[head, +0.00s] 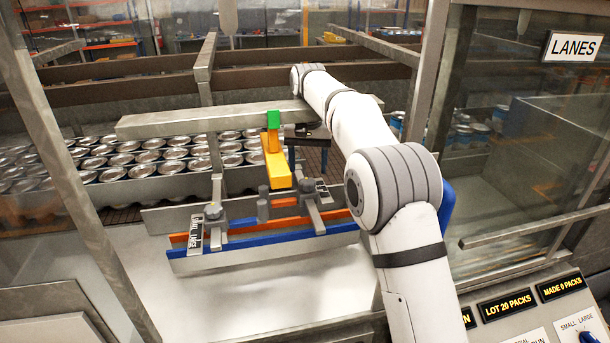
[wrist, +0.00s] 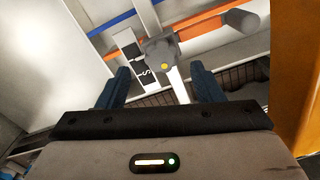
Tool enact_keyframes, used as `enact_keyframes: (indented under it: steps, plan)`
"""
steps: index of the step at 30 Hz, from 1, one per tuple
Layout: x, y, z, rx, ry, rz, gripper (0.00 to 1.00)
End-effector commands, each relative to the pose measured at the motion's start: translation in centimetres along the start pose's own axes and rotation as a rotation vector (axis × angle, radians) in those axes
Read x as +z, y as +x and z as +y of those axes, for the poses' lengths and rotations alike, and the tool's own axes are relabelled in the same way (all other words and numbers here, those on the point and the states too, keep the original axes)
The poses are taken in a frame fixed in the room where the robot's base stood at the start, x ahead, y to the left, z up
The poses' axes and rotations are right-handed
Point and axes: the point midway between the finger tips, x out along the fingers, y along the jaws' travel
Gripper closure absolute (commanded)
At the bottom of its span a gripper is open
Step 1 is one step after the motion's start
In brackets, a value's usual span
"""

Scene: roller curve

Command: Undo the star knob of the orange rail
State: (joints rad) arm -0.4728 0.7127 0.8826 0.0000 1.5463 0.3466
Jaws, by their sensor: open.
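The orange rail (head: 285,223) lies behind a blue rail (head: 270,239) in the head view. A grey star knob (head: 307,186) sits on a bracket at the right, beside a black label. It also shows in the wrist view, with a yellow dot (wrist: 162,56), just beyond my fingertips. A second star knob (head: 213,211) stands at the left by a SMALL LARGE label. I cannot tell for certain which knob belongs to which rail. My gripper (wrist: 162,78) is open and empty, its blue fingers apart on either side of the view towards the right knob. In the head view my gripper (head: 296,147) is partly hidden.
A yellow-orange block (head: 277,168) with a green top hangs close left of my gripper, and it fills the right of the wrist view (wrist: 297,70). A grey post (head: 263,205) stands between the knobs. A metal beam (head: 200,121) crosses above. Several cans (head: 150,157) lie behind.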

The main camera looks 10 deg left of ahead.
Motion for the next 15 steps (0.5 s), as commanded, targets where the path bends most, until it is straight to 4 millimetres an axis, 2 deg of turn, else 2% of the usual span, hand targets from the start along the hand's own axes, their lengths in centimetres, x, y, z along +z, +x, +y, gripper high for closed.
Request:
enact_keyframes:
  steps: [6,15]
  plan:
    - [0.1,3.1,-0.2,0.001,-0.004,-0.002,0.4]
    - [0.1,4.4,-0.3,0.0,-0.005,0.0,0.4]
